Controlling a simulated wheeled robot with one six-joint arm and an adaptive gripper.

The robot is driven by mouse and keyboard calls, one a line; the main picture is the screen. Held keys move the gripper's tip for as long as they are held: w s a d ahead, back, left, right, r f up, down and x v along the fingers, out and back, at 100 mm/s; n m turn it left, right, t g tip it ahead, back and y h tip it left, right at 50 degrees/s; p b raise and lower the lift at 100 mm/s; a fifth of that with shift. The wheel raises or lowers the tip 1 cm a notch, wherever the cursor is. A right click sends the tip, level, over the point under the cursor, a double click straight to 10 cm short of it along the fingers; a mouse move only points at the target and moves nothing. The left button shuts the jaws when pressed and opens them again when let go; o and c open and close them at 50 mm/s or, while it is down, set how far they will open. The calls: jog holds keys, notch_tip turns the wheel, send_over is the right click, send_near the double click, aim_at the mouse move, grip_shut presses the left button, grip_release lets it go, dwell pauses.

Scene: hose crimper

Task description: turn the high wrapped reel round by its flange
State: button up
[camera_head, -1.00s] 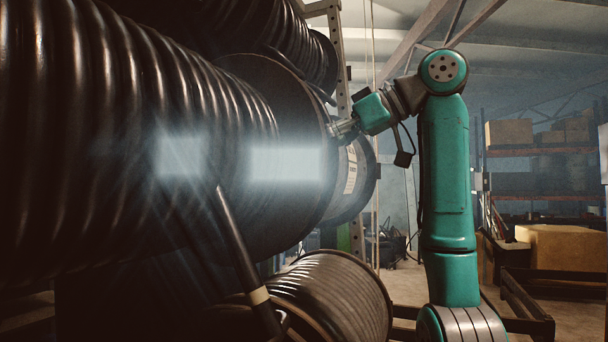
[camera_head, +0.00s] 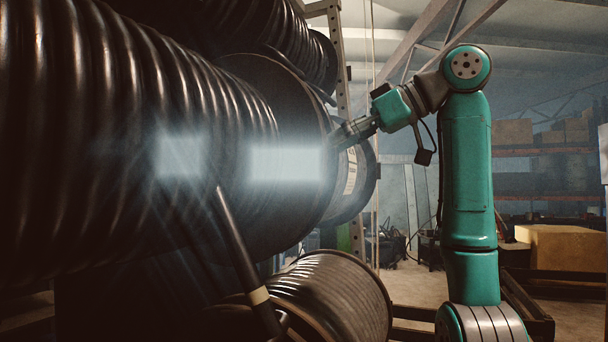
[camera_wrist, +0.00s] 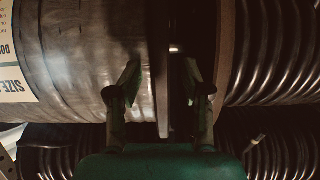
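The wrapped reel (camera_wrist: 75,60) is grey and smooth with a white printed label, at the left in the wrist view. In the head view only part of the wrapped reel (camera_head: 345,200) shows behind the big black-hose reel. Its flange (camera_wrist: 161,95) stands edge-on as a pale upright strip in the middle of the wrist view. My gripper (camera_wrist: 163,70) is open, with one finger on each side of the flange and a gap showing on both sides. In the head view my gripper (camera_head: 340,137) reaches left to the reels; its fingertips are hard to make out.
A reel of ribbed black hose (camera_wrist: 275,55) stands close to the right of the flange. Another hose reel (camera_head: 335,295) lies lower down. A rack upright (camera_head: 345,90) rises behind. Boxes (camera_head: 565,248) and shelving stand at right.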

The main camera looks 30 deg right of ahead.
jog(key=shift+s+d+r, duration=0.15)
jog(key=shift+s+d, duration=0.4)
jog(key=shift+s, duration=0.25)
jog(key=shift+s+d+r, duration=0.15)
jog(key=shift+s+d, duration=0.35)
jog(key=shift+s, duration=0.3)
jog(key=shift+s+d+r, duration=0.15)
jog(key=shift+s+d, duration=0.4)
jog(key=shift+s, duration=0.25)
